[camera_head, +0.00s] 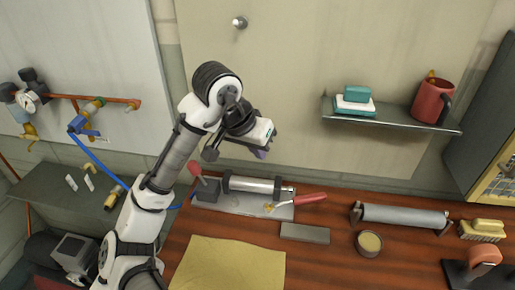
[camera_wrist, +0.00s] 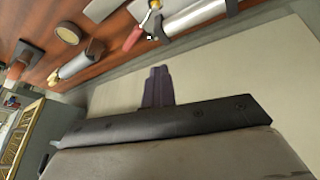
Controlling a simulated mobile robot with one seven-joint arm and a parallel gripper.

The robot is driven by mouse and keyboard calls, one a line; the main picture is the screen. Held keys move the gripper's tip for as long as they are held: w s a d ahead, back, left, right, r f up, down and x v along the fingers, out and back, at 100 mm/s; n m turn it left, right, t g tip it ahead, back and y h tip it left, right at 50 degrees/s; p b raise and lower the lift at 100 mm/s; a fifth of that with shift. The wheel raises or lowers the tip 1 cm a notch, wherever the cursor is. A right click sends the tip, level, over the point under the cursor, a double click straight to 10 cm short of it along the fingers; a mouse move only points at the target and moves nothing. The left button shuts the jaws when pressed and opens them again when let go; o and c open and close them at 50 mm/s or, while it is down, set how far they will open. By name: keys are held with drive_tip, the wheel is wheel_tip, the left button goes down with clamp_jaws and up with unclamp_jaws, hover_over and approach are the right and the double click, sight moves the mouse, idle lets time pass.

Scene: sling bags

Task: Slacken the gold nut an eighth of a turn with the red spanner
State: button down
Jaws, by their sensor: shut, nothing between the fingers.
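A red-handled spanner (camera_head: 309,198) lies at the right edge of a grey metal plate (camera_head: 232,204) on the wooden bench. Its steel end points left towards a small gold piece (camera_head: 269,207), which looks like the gold nut. I cannot tell whether the spanner's jaws sit around it. In the wrist view the red handle (camera_wrist: 133,38) shows near the top, with gold (camera_wrist: 154,5) at the top edge. My gripper (camera_head: 262,153) is above and behind the plate, in front of the wall panel and apart from the spanner. Its fingers (camera_wrist: 157,85) are together and empty.
A metal cylinder (camera_head: 250,185) and a dark block with a red-knobbed lever (camera_head: 195,169) stand by the plate. A grey block (camera_head: 305,233), a round tin (camera_head: 369,243) and a roller (camera_head: 403,216) are nearby. A shelf (camera_head: 390,118) holds a mug (camera_head: 431,102). A tan cloth (camera_head: 229,264) lies in front.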

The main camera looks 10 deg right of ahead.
drive_tip(key=shift+s+n+t+y, duration=0.3)
drive_tip(key=shift+n+t+y, duration=0.1)
drive_tip(key=shift+n, duration=0.8)
drive_tip(key=shift+s+d+n+t+y, duration=0.15)
drive_tip(key=shift+s+n+t+y, duration=0.2)
drive_tip(key=shift+n, duration=0.75)
drive_tip(key=shift+w+m, duration=0.1)
drive_tip(key=shift+m, duration=0.2)
wheel_tip(320, 180, up, 6)
